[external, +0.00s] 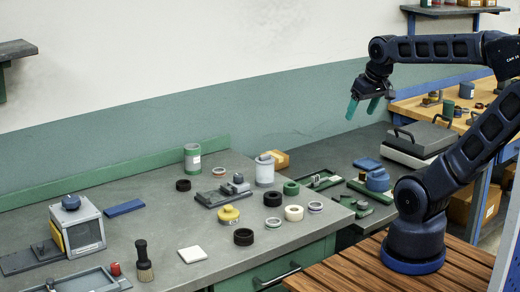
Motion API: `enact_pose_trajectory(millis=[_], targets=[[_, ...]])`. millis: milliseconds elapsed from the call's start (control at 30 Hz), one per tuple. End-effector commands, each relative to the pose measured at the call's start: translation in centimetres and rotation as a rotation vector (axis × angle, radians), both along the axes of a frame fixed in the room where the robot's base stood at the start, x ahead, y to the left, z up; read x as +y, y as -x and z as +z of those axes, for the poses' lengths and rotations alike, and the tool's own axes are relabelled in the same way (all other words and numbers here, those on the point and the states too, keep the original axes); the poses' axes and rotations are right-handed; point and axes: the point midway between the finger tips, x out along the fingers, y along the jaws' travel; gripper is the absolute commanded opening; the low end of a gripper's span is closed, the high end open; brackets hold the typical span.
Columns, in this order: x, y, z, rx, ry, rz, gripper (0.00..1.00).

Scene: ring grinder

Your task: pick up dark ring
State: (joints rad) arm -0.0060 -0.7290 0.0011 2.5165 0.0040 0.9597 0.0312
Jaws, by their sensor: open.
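Several dark rings lie flat on the grey workbench (150,235). One dark ring (243,237) is near the front edge, one dark ring (272,198) is further back beside a green ring (291,188), and a smaller dark ring (183,185) is at the back left. I cannot tell which one the task means. My gripper (362,108) with teal fingers is open and empty. It hangs high, to the right of and well above the rings, touching nothing.
A white canister (264,172) and a grey-green can (192,159) stand behind. A brush (144,262) stands front left.

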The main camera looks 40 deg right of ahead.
Motion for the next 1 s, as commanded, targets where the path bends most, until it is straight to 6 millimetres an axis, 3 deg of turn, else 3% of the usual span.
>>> enact_pose_trajectory(millis=[300, 533, 733, 1000], targets=[[1.8, -7.5, 2.6, 0.066, -0.105, -0.17, 0.73], [3.8, -13.8, 3.5, 0.12, -0.173, -0.317, 0.73], [6.0, -19.4, 3.3, 0.167, -0.219, -0.449, 0.73], [9.7, -26.9, 1.6, 0.227, -0.263, -0.63, 0.73]])
